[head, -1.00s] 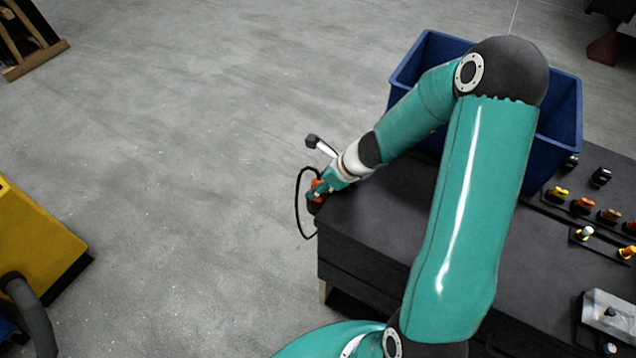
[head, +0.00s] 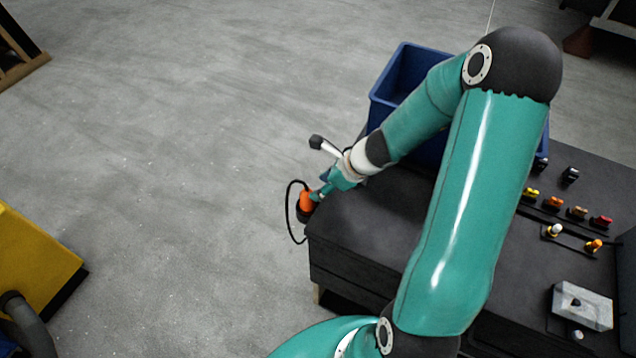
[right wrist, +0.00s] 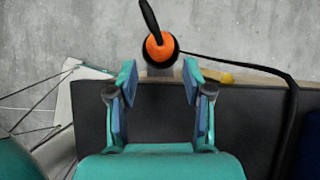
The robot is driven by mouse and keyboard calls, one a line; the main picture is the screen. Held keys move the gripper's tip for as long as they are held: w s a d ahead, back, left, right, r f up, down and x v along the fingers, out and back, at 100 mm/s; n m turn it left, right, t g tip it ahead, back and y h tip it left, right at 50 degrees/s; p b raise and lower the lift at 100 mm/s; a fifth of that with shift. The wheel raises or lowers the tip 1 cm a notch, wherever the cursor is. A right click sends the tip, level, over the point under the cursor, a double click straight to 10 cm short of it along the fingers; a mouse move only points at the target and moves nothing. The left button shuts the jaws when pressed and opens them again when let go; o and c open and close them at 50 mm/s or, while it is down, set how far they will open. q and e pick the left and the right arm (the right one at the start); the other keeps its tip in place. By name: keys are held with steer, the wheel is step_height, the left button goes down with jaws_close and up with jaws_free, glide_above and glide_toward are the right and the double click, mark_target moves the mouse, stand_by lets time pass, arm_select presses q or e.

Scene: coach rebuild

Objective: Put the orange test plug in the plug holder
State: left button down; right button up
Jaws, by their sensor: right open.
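In the right wrist view the plug (right wrist: 161,47) sits within a black round piece at the bench edge, over a small grey part. I cannot tell for sure whether this piece is the plug holder. My right gripper (head: 322,192) is just right of the plug. In the wrist view its fingers (right wrist: 159,72) are apart, nothing is between them, and the plug lies beyond their tips. My left gripper is out of view.
A yellow unit (head: 35,260) is at the far left. Open floor lies between.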

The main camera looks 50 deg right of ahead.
steer(key=shift+p+v, duration=0.8)
steer(key=shift+v, duration=0.45)
